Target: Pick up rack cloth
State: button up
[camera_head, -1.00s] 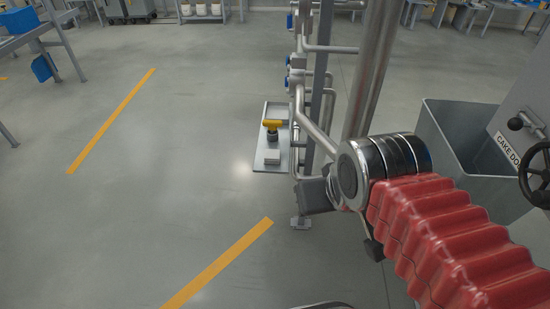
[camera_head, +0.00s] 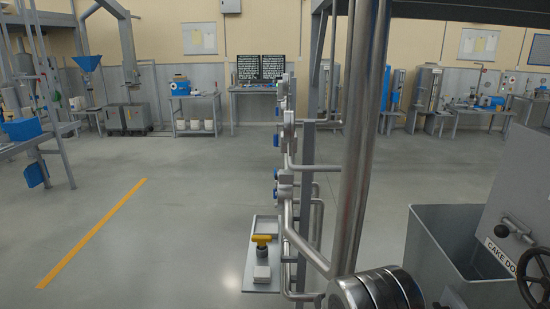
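No cloth can be made out for certain. A small pale block-like item, perhaps folded cloth (camera_head: 262,274), lies at the near end of a grey tray plate (camera_head: 247,262) low beside the pipework. A yellow-topped item (camera_head: 261,240) stands just behind it on the same plate. A blue piece (camera_head: 34,174) hangs under the bench at the far left; I cannot tell whether it is cloth. My gripper is not in view.
Vertical steel pipes (camera_head: 363,150) and a banded pipe end (camera_head: 375,292) stand close on the right. Open floor (camera_head: 180,220) with a yellow line (camera_head: 95,230) lies left. Benches line the back wall.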

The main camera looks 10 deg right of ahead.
aim_at(262, 274)
jog(key=u, duration=0.2)
jog(key=i, duration=0.8)
jog(key=u, duration=0.65)
jog(key=i, duration=0.6)
jog(key=u, duration=0.3)
